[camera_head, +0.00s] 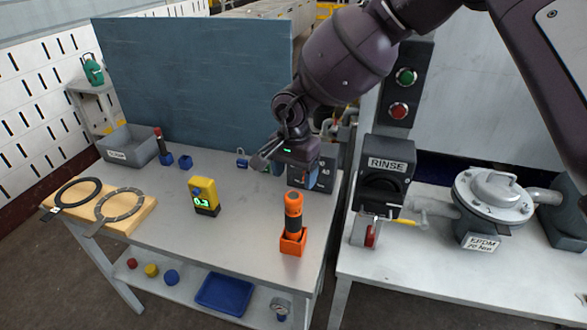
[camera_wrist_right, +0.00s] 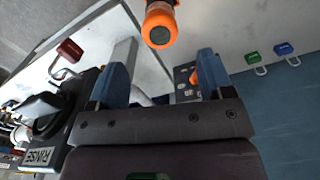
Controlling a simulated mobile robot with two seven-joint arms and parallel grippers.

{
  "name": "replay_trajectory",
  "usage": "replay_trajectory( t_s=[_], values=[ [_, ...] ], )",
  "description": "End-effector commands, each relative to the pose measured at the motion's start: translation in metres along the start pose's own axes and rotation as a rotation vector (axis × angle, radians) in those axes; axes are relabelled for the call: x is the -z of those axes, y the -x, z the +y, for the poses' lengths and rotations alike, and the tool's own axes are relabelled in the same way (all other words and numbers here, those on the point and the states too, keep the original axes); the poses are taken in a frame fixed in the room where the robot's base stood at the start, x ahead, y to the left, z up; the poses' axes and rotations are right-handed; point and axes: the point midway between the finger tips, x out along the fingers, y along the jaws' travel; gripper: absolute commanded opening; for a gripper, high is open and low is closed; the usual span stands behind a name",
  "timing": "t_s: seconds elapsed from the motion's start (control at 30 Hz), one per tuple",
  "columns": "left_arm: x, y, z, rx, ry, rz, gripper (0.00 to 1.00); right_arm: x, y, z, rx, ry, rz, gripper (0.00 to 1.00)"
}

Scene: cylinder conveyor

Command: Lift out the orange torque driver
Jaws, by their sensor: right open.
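The orange torque driver (camera_head: 293,212) stands upright in an orange holder (camera_head: 292,241) at the right front of the left table. It has an orange top and a dark grip. In the right wrist view its orange end (camera_wrist_right: 159,27) shows beyond the fingertips, apart from them. My right gripper (camera_head: 262,163) is above the table, behind and to the left of the driver, and does not touch it. In the right wrist view its two blue fingers (camera_wrist_right: 160,78) are wide apart with nothing between them. My left gripper is in neither view.
A dark box (camera_head: 318,178) stands behind the driver. A yellow meter (camera_head: 204,196) stands to its left. A grey bin (camera_head: 131,146) and two rings on a wooden board (camera_head: 137,216) are farther left. The RINSE box (camera_head: 385,178) is to the right. Bare tabletop surrounds the meter.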

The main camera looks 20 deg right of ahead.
Motion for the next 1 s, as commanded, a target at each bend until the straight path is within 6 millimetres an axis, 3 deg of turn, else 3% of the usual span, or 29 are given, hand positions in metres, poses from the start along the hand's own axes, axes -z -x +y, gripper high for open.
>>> replay_trajectory(
  t_s=[0.53, 0.73, 1.0],
  values=[
    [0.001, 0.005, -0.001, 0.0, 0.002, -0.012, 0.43, -0.001, -0.081, 0.0, -0.001, 0.0, -0.003, 0.74],
    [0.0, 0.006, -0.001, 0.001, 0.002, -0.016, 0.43, -0.002, -0.093, 0.0, 0.0, -0.001, -0.003, 0.74],
    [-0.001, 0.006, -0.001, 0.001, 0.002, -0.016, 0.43, -0.002, -0.096, 0.0, 0.001, -0.001, -0.003, 0.74]
  ],
)
